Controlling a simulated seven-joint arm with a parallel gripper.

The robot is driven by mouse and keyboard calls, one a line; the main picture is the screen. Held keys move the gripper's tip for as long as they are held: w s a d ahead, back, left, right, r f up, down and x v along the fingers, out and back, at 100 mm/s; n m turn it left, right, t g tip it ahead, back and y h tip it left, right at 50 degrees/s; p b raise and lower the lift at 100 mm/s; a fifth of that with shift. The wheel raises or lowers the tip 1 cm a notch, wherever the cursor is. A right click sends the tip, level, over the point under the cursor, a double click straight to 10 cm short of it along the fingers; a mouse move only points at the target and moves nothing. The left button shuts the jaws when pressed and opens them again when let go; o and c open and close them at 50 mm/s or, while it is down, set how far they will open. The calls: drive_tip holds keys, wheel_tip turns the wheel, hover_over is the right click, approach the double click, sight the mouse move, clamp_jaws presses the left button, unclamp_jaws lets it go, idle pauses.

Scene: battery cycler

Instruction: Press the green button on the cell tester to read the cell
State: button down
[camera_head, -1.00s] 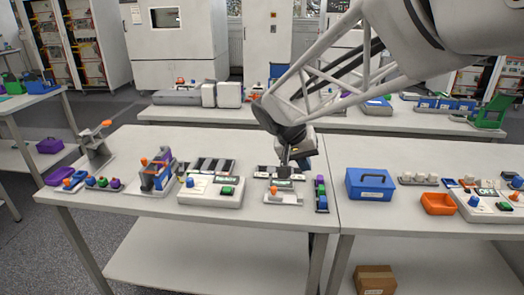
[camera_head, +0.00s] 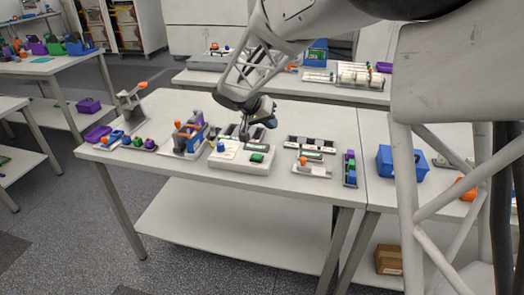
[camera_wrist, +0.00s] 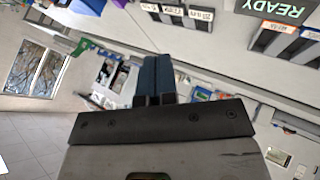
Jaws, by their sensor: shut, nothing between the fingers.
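The green button (camera_head: 257,157) is on the front right of a white box-shaped tester (camera_head: 228,160) on the near table. The tester also has a blue knob (camera_head: 221,147) and a small dark display (camera_head: 257,147). In the wrist view a display reading READY (camera_wrist: 283,8) is at the upper right. My gripper (camera_head: 244,137) is over the back part of the tester, behind and left of the green button. In the wrist view its fingers (camera_wrist: 154,78) are together and hold nothing. The green button cannot be made out there.
A blue-and-orange fixture (camera_head: 188,137) stands left of the tester. A holder with an orange knob (camera_head: 303,161), a narrow colored rack (camera_head: 350,168) and a blue box (camera_head: 400,162) stand to the right. Part of my arm covers the right side of the head view.

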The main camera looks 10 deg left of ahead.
drive_tip(key=t, duration=0.1)
hover_over(256, 155)
wheel_tip(256, 155, down, 2)
drive_tip(key=shift+w+a+f, duration=0.1)
drive_tip(key=shift+a+f, duration=0.05)
drive_tip(key=shift+f, duration=0.1)
drive_tip(key=shift+f, duration=0.1)
drive_tip(key=shift+f, duration=4.3)
drive_tip(key=shift+f, duration=0.9)
drive_tip(key=shift+r, duration=0.15)
idle(0.5)
drive_tip(key=shift+r, duration=0.75)
drive_tip(key=shift+r, duration=0.15)
